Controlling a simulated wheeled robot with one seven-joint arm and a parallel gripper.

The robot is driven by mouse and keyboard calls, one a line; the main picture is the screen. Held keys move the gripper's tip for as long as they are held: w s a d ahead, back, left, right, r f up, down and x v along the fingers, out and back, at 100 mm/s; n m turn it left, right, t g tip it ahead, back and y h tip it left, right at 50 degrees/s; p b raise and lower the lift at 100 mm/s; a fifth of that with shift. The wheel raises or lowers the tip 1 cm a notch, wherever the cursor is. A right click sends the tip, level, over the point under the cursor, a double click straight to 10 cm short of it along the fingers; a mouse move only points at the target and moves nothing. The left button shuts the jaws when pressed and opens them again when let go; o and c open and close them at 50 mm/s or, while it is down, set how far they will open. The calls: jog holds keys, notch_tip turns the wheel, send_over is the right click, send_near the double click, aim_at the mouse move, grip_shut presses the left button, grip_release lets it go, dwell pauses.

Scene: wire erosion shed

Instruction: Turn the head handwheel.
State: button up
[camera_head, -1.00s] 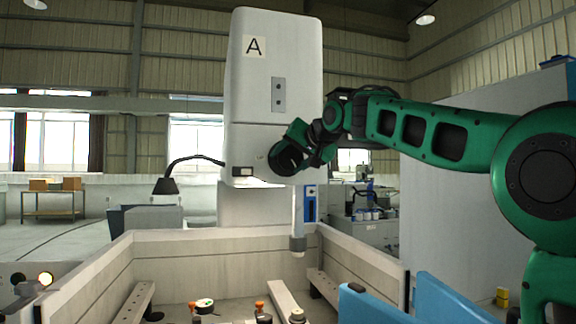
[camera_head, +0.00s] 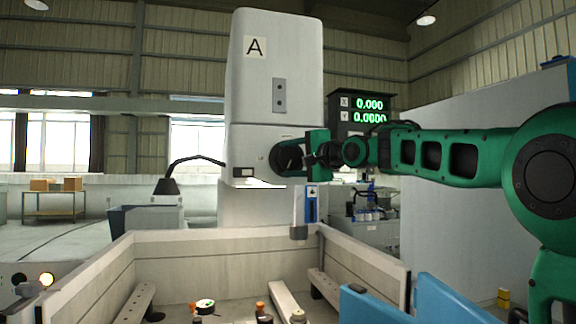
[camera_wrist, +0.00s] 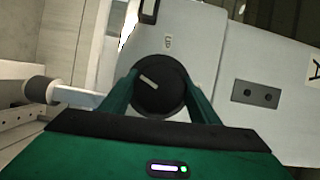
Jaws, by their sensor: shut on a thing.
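The head handwheel is a round black disc with a white mark, seen in the wrist view (camera_wrist: 163,92) on the side of the pale machine head (camera_head: 276,70). My gripper's green fingers (camera_wrist: 160,84) lie on either side of the handwheel and are shut on it. The white mark points up and left in the wrist view. In the head view my gripper (camera_head: 298,154) is at the lower right of the machine head and covers most of the handwheel. A pale spindle (camera_head: 299,231) hangs below the head, beside a blue plate (camera_head: 310,204).
A readout (camera_head: 368,111) behind my wrist shows X 0.000 and Y 0.0000. An open pale tank (camera_head: 205,252) lies below, with rails and small fixtures inside. A lamp (camera_head: 166,186) hangs left of the head. Blue panels (camera_head: 445,300) stand front right.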

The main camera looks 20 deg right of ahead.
jog(key=shift+d+f+m+t, duration=0.15)
jog(key=shift+m+t, duration=0.1)
jog(key=shift+m, duration=0.5)
jog(key=shift+a+f+m+t, duration=0.15)
jog(key=shift+m+t, duration=0.1)
jog(key=shift+m, duration=0.5)
jog(key=shift+d, duration=0.1)
jog(key=o, duration=1.1)
jog(key=shift+c, duration=0.2)
jog(key=shift+r, duration=0.1)
jog(key=shift+s+d, duration=0.2)
jog(key=shift+s, duration=0.25)
jog(key=v, duration=0.9)
jog(key=shift+s+f, duration=0.2)
jog(key=shift+s, duration=0.15)
jog(key=shift+d, duration=0.1)
